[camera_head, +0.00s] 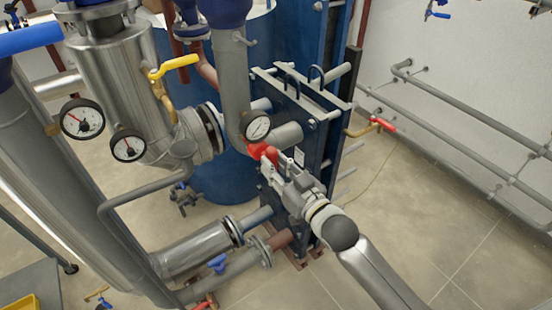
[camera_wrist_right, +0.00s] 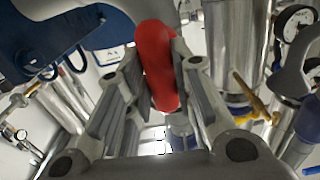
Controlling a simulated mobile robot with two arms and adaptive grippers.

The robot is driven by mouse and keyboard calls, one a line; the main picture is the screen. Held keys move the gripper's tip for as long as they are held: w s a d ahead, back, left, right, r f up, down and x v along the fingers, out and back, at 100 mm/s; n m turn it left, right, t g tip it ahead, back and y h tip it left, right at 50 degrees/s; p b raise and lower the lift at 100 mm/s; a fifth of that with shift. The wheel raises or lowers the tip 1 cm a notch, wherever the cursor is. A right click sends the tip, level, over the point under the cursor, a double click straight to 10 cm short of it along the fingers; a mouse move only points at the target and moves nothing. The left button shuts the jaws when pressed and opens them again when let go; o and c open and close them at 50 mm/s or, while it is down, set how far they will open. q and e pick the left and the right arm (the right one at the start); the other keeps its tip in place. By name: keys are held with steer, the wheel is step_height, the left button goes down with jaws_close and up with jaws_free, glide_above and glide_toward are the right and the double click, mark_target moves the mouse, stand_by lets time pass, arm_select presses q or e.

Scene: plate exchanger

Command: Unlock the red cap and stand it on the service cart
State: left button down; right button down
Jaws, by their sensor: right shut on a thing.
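The red cap (camera_head: 262,151) shows in the head view at the front of the blue plate exchanger, just below a round gauge. In the right wrist view the red cap (camera_wrist_right: 157,65) is a long, rounded red piece between the two fingers. My right gripper (camera_head: 274,163) is shut on it, with a finger on each side. Whether the cap is still joined to the pipework behind it is hidden. A grey flat surface (camera_head: 32,283) at the lower left corner may be the service cart; only part of it shows. My left gripper is not in view.
A gauge (camera_head: 257,127) and a grey vertical pipe (camera_head: 235,80) stand close to my right gripper. The plate exchanger (camera_head: 322,130) is right behind it. A yellow bin (camera_head: 20,303) sits at the lower left. The tiled floor (camera_head: 430,220) at the right is clear.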

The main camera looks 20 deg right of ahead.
steer(key=n, duration=0.2)
steer(key=shift+r+n, duration=0.15)
steer(key=shift+n, duration=0.15)
steer(key=shift+s+d+p, duration=0.1)
steer(key=shift+p, duration=0.2)
steer(key=shift+s, duration=0.2)
steer(key=p+v, duration=0.1)
steer(key=v, duration=0.2)
steer(key=shift+s, duration=0.1)
